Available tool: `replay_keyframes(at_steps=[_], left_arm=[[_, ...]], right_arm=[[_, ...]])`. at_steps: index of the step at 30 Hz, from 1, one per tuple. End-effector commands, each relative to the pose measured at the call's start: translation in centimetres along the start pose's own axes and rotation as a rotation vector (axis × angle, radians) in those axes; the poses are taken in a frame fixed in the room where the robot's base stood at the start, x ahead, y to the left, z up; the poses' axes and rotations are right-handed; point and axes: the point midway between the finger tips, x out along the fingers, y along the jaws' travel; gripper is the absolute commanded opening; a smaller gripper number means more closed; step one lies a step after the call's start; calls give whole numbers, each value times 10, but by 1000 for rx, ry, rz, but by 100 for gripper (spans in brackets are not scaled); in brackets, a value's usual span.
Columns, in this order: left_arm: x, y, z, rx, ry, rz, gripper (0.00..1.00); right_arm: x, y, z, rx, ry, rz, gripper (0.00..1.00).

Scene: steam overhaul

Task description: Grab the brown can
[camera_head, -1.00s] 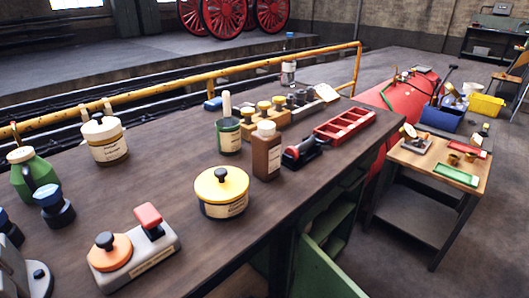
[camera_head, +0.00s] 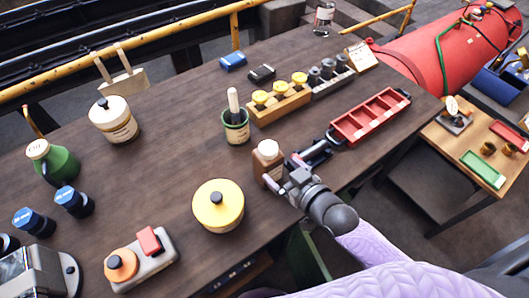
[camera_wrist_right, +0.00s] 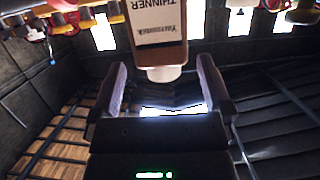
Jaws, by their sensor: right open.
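The brown can (camera_head: 265,168), a squarish container with a white cap, stands upright on the dark workbench (camera_head: 160,190). My right gripper (camera_head: 283,180) is open at its right side, close to it and partly covering it. In the right wrist view the brown can (camera_wrist_right: 158,32) appears upside down with a THINNER label, and its white cap lies in the gap between the two open fingers (camera_wrist_right: 163,78). Whether a finger touches it I cannot tell. My left gripper is not in view.
A green pot with a brush (camera_head: 235,128) stands behind the can, and a yellow-lidded tin (camera_head: 218,207) in front-left. A black-and-red tool (camera_head: 318,150) and a red tray (camera_head: 370,117) lie to the right.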

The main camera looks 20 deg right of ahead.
Motion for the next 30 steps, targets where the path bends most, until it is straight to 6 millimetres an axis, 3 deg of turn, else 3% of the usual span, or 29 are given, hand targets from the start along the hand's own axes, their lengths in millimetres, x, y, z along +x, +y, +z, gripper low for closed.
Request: replay_keyframes(at_steps=[9,17,30], left_arm=[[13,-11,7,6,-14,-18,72],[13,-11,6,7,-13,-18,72],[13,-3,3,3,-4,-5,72]], right_arm=[[56,0,-7,-1,0,1,100],[62,0,-9,-1,-3,0,100],[62,0,-8,-2,-3,1,9]])
